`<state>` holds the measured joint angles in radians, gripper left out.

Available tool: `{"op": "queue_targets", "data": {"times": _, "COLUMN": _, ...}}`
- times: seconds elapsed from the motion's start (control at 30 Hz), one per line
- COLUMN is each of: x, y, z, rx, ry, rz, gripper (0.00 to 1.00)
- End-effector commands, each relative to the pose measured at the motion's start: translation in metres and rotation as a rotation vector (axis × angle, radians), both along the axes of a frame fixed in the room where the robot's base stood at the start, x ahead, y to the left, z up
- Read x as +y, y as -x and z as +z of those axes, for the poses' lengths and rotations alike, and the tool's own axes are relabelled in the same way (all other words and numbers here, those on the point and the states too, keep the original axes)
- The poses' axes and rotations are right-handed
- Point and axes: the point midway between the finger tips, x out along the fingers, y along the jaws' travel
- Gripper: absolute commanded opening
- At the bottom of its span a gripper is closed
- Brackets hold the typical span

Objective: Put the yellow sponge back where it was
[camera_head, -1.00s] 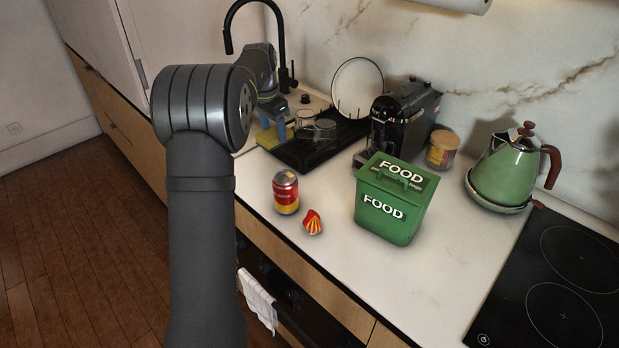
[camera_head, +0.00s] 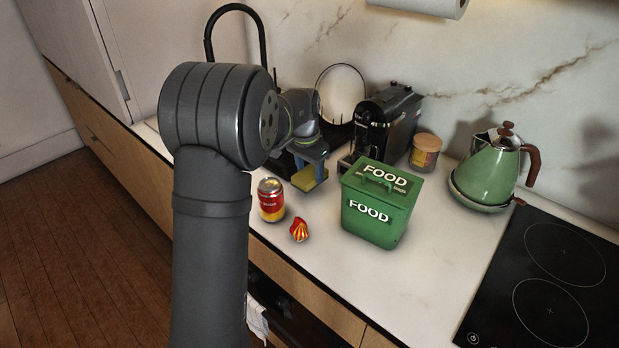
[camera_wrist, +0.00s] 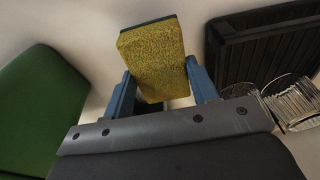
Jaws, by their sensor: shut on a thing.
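The yellow sponge (camera_head: 305,179) is a block with a dark layer on one face. My gripper (camera_head: 310,170) is shut on it, above the white counter between the red and yellow can and the coffee machine. In the wrist view, the sponge (camera_wrist: 155,55) stands out between the two blue fingers of my gripper (camera_wrist: 163,95), its yellow face toward the camera. I cannot tell whether the sponge touches the counter.
The red and yellow can (camera_head: 271,200) and a crumpled red and yellow item (camera_head: 299,229) stand near the front edge. The green FOOD bin (camera_head: 377,222) is to the right. The coffee machine (camera_head: 385,125) is behind. A black drying tray (camera_wrist: 262,50) with glasses is beside my gripper in the wrist view.

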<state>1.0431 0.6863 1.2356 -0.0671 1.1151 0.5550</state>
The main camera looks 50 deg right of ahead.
Motion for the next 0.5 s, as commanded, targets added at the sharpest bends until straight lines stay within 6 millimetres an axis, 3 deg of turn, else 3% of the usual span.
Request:
{"op": "queue_targets", "data": {"times": 0.1, "x": 0.001, "y": 0.0, "z": -0.02, "rx": 0.002, "ry": -0.003, "rz": 0.0, "gripper": 0.32}}
{"op": "queue_targets", "data": {"times": 0.2, "x": 0.0, "y": 0.0, "z": -0.026, "rx": 0.0, "ry": -0.001, "rz": 0.0, "gripper": 0.32}}
{"op": "queue_targets", "data": {"times": 0.5, "x": 0.0, "y": 0.0, "z": -0.028, "rx": 0.0, "ry": -0.001, "rz": 0.0, "gripper": 0.32}}
